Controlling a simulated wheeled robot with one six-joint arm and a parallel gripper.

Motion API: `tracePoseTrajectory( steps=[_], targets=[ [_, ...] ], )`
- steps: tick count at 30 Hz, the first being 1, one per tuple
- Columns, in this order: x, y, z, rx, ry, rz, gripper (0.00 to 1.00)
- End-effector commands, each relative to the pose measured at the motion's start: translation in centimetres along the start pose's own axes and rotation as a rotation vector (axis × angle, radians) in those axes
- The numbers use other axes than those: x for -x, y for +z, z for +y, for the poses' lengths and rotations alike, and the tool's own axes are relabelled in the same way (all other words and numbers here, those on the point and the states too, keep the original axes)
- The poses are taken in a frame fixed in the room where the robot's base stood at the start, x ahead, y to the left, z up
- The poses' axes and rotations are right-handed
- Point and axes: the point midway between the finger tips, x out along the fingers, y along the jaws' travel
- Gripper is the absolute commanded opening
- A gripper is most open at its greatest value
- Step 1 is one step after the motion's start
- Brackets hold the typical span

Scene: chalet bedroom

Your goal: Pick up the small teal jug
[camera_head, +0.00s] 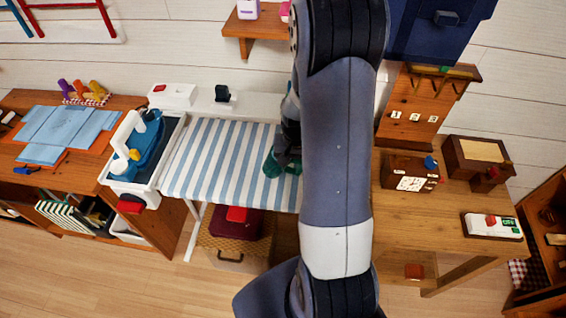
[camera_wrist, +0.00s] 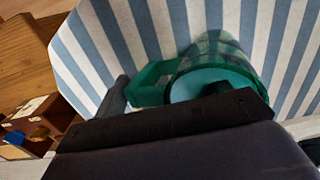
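The small teal jug (camera_wrist: 212,62) shows in the wrist view, close in front of my gripper (camera_wrist: 166,92), with its handle (camera_wrist: 150,78) toward the left. One grey finger is just left of the handle, and the other dark fingertip shows over the jug's pale teal round face. The fingers are apart, with the handle between them; I cannot tell whether they touch it. In the head view the jug (camera_head: 269,164) is over the blue-and-white striped board (camera_head: 215,160), partly hidden by my gripper (camera_head: 288,150) and arm.
A white tub with a blue insert (camera_head: 150,150) stands left of the striped board. A wooden table (camera_head: 400,232) to the right carries a wooden box with a dial (camera_head: 410,173) and a small white device (camera_head: 491,226). A white shelf (camera_head: 250,104) runs behind the board.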

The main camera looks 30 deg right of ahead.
Motion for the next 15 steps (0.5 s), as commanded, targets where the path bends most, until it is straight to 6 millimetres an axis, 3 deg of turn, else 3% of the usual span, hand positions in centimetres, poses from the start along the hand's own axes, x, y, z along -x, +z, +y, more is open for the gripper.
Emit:
tracePoseTrajectory(
  steps=[10,15],
  targets=[
    [-0.77,0.27,0.10,0.002,0.003,-0.008,0.70],
    [-0.89,0.42,0.15,0.002,0.005,-0.013,0.56]
  ],
)
